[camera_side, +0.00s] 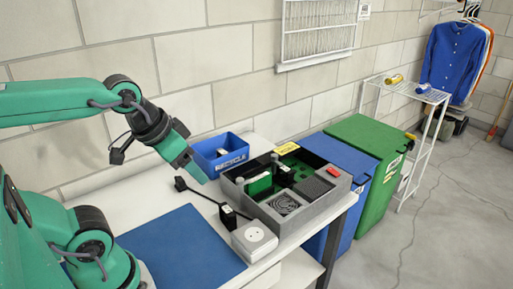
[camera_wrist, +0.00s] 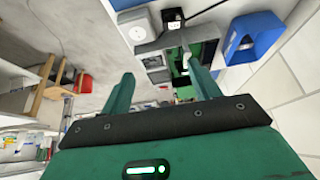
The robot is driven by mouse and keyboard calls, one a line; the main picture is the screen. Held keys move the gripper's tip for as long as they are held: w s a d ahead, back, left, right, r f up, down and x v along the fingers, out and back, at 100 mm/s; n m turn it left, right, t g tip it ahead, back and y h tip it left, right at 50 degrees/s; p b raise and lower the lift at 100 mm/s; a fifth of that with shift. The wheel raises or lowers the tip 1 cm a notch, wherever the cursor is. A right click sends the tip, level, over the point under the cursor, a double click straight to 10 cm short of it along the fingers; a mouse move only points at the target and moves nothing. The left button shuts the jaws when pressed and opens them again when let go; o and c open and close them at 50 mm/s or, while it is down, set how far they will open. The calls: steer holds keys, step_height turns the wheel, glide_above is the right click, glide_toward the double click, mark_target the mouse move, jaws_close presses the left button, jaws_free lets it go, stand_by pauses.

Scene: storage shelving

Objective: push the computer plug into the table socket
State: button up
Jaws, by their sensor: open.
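The computer plug (camera_side: 228,214) is a small black block with a white mark. It stands on the white table beside the socket, with its black cord running back to a dark end piece (camera_side: 180,184). The table socket (camera_side: 254,237) is a light grey box with a round white face on top, at the table's front right. In the wrist view the plug (camera_wrist: 173,17) and the socket (camera_wrist: 135,27) are at the top, beyond the fingers. My gripper (camera_side: 197,172) is open and empty above the table, up and left of the plug. Its two fingers (camera_wrist: 162,78) are spread.
A grey divided tray (camera_side: 270,212) with a green board and coiled cable stands right behind the socket. A blue bin (camera_side: 219,154) is behind the plug. A blue mat (camera_side: 180,248) lies at left. Blue and green large bins (camera_side: 366,140) stand beyond the table.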

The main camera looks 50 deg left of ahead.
steer(key=shift+w, duration=0.1)
steer(key=g, duration=0.5)
glide_above(181, 178)
steer(key=f, duration=1.5)
steer(key=shift+w+d+f, duration=0.1)
steer(key=shift+d+f, duration=0.1)
steer(key=shift+d, duration=0.1)
steer(key=shift+a+f+g, duration=0.3)
steer(key=shift+a+f, duration=0.05)
steer(key=shift+f, duration=0.05)
steer(key=shift+f, duration=1.3)
steer(key=shift+f, duration=0.1)
